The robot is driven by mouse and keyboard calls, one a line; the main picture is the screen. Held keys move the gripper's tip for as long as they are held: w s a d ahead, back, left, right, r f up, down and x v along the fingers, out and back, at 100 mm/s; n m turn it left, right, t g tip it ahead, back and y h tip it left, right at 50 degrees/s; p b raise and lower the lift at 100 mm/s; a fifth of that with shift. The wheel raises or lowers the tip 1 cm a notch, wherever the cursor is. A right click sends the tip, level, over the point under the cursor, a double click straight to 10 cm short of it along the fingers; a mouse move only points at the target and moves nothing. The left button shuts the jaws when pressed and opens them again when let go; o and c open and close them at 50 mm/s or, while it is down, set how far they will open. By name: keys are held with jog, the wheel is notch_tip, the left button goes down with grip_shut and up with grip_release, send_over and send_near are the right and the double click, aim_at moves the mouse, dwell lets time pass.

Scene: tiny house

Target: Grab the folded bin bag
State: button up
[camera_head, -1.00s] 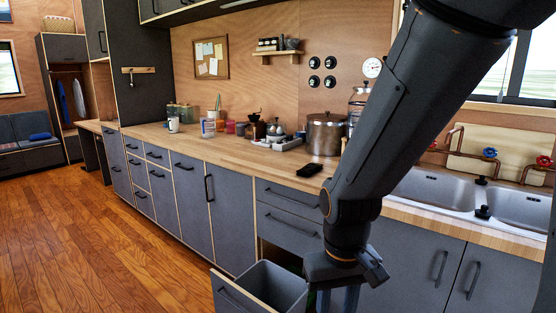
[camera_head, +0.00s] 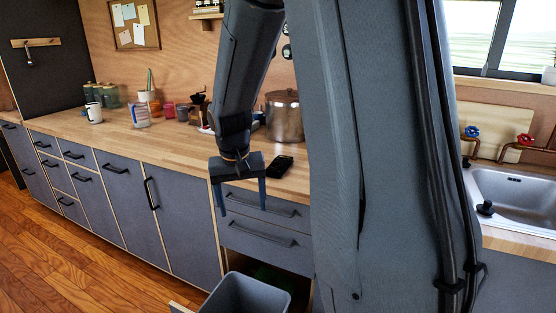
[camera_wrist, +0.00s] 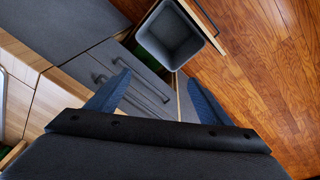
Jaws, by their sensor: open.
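A small black flat item (camera_head: 281,163), which looks like the folded bin bag, lies on the wooden counter in the head view, just right of my wrist and left of my arm's large link. Its folds are too small to make out. My gripper (camera_head: 243,209) is open and empty, pointing down in front of the drawer fronts, to the left of and nearer than the black item. In the wrist view my gripper (camera_wrist: 157,77) shows two spread blue fingers with nothing between them. The black item does not show in that view.
A grey open bin (camera_head: 240,295) stands in a pulled-out drawer below my gripper; the wrist view shows this bin (camera_wrist: 170,38) empty. A steel pot (camera_head: 285,118) stands behind the black item. The sink (camera_head: 515,195) is at right. The counter (camera_head: 185,143) left of my wrist has free room.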

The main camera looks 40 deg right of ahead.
jog(key=w+d+r+m+h+p, duration=0.1)
jog(key=w+d+r+m+p, duration=0.2)
jog(key=w+d, duration=0.65)
jog(key=m+t+h, duration=0.1)
jog(key=m, duration=0.2)
send_near(279, 163)
jog(key=shift+s+a+f+p, duration=0.3)
jog(key=shift+a+f+p, duration=0.1)
jog(key=shift+f, duration=0.05)
jog(key=shift+w+d+f+m, duration=0.15)
jog(key=shift+d+f+m, duration=0.1)
jog(key=shift+m, duration=0.05)
jog(key=shift+h, duration=0.3)
jog(key=shift+p+x, duration=1.5)
jog(key=shift+x, duration=2)
jog(key=shift+w+d+r, duration=0.1)
jog(key=shift+w+d, duration=0.05)
jog(key=shift+w, duration=0.05)
jog(key=c, duration=1.1)
